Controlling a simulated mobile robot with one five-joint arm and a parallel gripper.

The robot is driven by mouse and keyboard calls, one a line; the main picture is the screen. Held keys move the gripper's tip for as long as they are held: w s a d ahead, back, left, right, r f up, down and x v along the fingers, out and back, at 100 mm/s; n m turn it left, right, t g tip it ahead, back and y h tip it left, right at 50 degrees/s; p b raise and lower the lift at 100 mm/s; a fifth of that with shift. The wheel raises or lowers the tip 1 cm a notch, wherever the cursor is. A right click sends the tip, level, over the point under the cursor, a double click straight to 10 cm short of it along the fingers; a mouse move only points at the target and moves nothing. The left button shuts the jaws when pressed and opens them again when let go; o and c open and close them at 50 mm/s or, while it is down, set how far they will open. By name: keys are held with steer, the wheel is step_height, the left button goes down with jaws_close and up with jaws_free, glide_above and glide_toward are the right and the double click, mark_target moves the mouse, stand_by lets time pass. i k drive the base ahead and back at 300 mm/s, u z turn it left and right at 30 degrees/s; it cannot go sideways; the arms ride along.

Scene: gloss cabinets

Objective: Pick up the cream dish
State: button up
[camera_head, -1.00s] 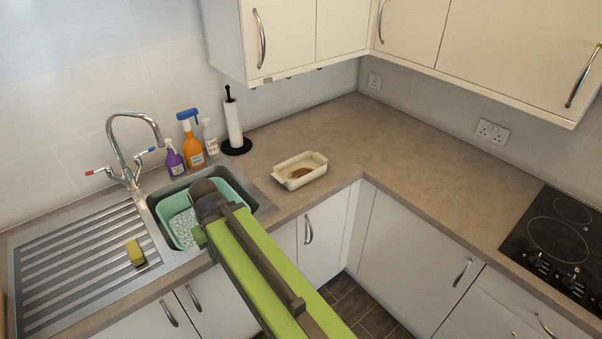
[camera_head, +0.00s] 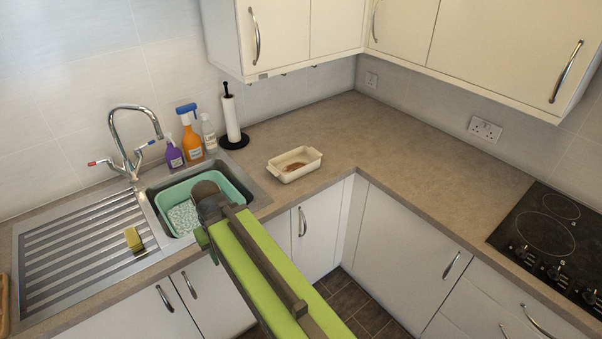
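The cream dish (camera_head: 294,164) is a small rectangular dish with a brown patch inside. It sits upright on the countertop, right of the sink and near the inner corner of the counter. My green arm reaches up from the bottom of the view toward the sink. Its dark far end covers part of the green basin, left of and apart from the dish. The fingers of my gripper cannot be made out, so its opening is hidden.
A green basin (camera_head: 176,191) sits in the sink. Spray and soap bottles (camera_head: 189,134) and a paper towel roll (camera_head: 231,118) stand behind. A yellow sponge (camera_head: 133,239) lies on the drainer. A black hob (camera_head: 548,236) is at right. The counter right of the dish (camera_head: 400,150) is clear.

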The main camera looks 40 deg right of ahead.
mark_target(291, 166)
steer(key=k, duration=1.1)
steer(key=z, duration=0.5)
steer(key=i, duration=2.05)
steer(key=u, duration=0.7)
